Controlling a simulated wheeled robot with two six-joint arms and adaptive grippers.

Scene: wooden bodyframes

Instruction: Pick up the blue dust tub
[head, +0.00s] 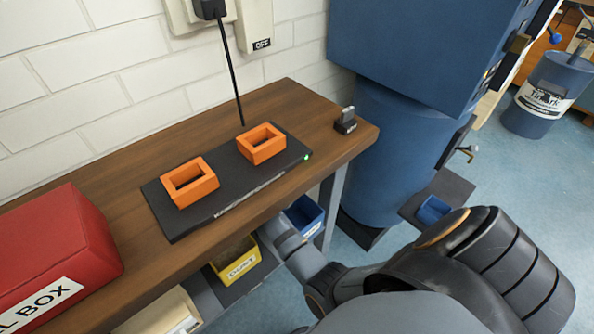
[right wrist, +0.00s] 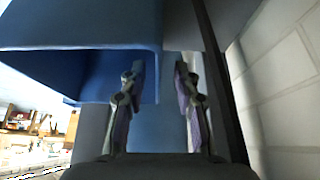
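A small blue tub (head: 433,209) sits on a dark low plate beside the blue machine, partly behind my right arm. Another blue bin (head: 305,217) with a white label stands under the bench; I cannot read its label or tell which is the dust tub. In the right wrist view my right gripper (right wrist: 160,75) has its fingers apart, with nothing visibly held. A large blue hollow shape (right wrist: 80,45) fills the upper left there; the left finger overlaps its corner, contact unclear. My right gripper is not clear in the head view. My left gripper is out of view.
The wooden bench (head: 285,95) carries a black board (head: 229,171) with two orange frames and a red box (head: 60,245). A yellow bin (head: 235,260) is under it. The blue machine (head: 385,150) stands right. A white brick wall (right wrist: 285,85) is close on the right in the wrist view.

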